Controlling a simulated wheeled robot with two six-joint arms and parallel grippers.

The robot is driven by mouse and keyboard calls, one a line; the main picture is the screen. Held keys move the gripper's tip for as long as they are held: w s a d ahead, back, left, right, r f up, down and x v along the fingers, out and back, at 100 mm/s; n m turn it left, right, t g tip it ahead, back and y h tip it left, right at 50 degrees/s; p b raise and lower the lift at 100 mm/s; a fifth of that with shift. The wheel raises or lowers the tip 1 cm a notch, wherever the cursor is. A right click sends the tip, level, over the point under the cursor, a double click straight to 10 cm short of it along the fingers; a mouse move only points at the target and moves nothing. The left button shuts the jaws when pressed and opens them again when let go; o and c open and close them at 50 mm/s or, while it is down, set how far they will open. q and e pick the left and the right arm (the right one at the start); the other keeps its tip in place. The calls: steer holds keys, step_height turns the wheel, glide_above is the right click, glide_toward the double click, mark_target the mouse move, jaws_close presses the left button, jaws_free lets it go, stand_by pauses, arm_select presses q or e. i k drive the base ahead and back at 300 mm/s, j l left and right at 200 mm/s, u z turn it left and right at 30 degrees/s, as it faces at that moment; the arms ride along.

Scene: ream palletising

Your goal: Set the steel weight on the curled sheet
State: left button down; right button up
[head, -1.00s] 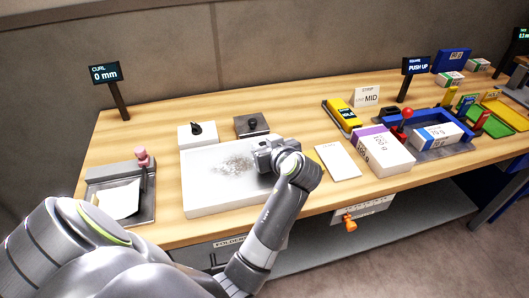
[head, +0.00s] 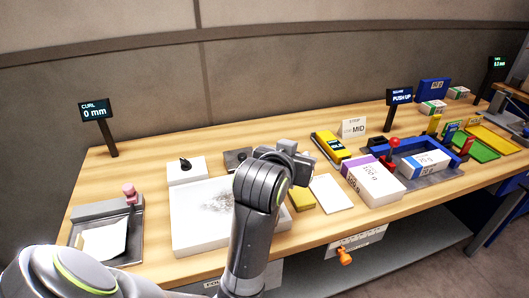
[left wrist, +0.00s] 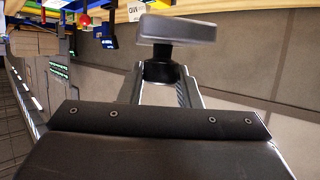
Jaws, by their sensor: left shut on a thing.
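My left gripper (head: 290,155) is raised above the bench, past the right side of the large white board. In the left wrist view the gripper (left wrist: 162,78) is shut on the black stem of a grey metal slab, the steel weight (left wrist: 178,28). In the head view I cannot make out the weight clearly behind my wrist. A white sheet (head: 105,240) lies in the grey metal tray (head: 134,236) at the left end of the bench; any curl is slight. The display (head: 96,108) behind it reads "CURL 0 mm". My right gripper is not in view.
The white board (head: 187,220) lies between the tray and my arm. A white block with a black knob (head: 186,170) and a dark plate (head: 237,157) stand behind it. A yellow block (head: 302,200), white pad (head: 330,193) and boxed ream (head: 374,183) are to the right.

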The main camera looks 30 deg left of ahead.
mark_target(98, 242)
steer(key=u, duration=0.95)
steer(key=i+l+u, duration=0.1)
steer(key=u, duration=0.35)
steer(key=l+u, duration=0.2)
steer(key=u, duration=0.25)
steer(key=i+l+u, duration=0.1)
steer(key=u, duration=0.35)
steer(key=l, duration=0.3)
